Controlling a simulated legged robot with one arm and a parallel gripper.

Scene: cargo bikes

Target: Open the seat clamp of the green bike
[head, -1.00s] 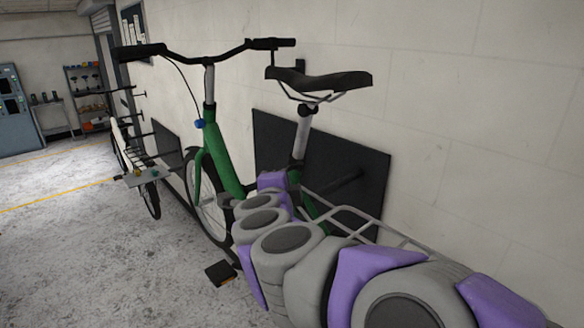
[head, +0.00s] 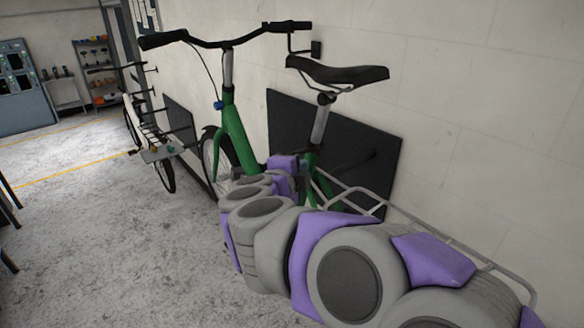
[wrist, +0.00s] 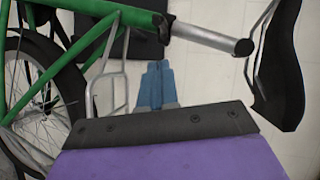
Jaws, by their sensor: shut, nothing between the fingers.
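The green bike (head: 234,135) stands upright along the wall, its black saddle (head: 337,73) on a silver seat post (head: 320,123). In the head view the seat clamp area is at the post's foot, partly hidden by my arm. In the wrist view the green seat tube (wrist: 100,35) meets the silver post (wrist: 205,36) at a dark seat clamp (wrist: 163,26); its lever position is hard to make out. My gripper (wrist: 157,72) is shut and empty, its bluish fingertips beside the clamp and apart from it in the picture. The saddle (wrist: 278,70) is at the right.
A rear rack (head: 365,197) extends behind the seat post, close to my arm. A dark panel (head: 375,135) is on the wall behind the bike. Another bike (head: 160,150) stands further back at the left. The floor (head: 110,230) at left is mostly clear.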

